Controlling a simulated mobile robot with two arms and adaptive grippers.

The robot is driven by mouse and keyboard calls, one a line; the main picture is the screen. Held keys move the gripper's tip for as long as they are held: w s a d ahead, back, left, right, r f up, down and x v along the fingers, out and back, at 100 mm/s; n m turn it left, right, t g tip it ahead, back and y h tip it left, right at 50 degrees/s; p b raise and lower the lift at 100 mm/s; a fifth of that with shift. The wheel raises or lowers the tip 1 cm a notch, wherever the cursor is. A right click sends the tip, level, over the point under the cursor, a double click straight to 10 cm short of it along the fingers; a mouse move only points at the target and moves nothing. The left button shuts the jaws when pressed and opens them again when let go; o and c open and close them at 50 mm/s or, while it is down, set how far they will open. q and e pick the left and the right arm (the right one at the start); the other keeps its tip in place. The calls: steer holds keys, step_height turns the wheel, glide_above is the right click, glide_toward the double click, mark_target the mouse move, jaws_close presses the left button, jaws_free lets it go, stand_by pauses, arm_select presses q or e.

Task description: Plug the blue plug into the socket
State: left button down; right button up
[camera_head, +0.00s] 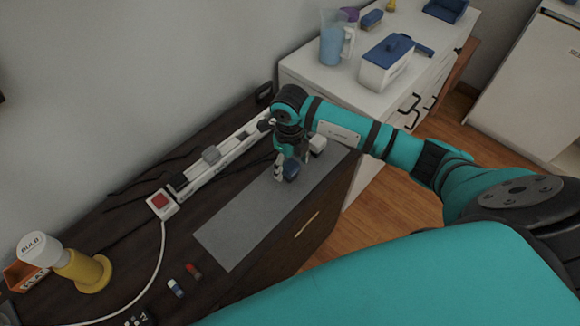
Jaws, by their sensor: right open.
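The blue plug (291,172) is on the grey mat (238,226) near its far right end. My right gripper (292,161) is over the blue plug with its fingers open and pointing down. Whether the fingers touch the plug cannot be told. A long white power strip (205,172) with sockets runs along the wall behind the mat, to the left of the gripper. A grey plug (211,155) sits on the strip. My gripper and wrist cover the area near the strip's far end. My left gripper is not in view.
A white block (317,144) is right beside the gripper. A red switch (160,201) with a white cable ends the strip. A yellow stand (88,270) and small items lie on the left. A white cabinet (330,84) holds a jug (334,42) and a box (385,66).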

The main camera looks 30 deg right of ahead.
steer(key=shift+f, duration=0.5)
steer(key=c, duration=1.3)
steer(key=shift+o, duration=0.2)
steer(key=shift+r, duration=0.1)
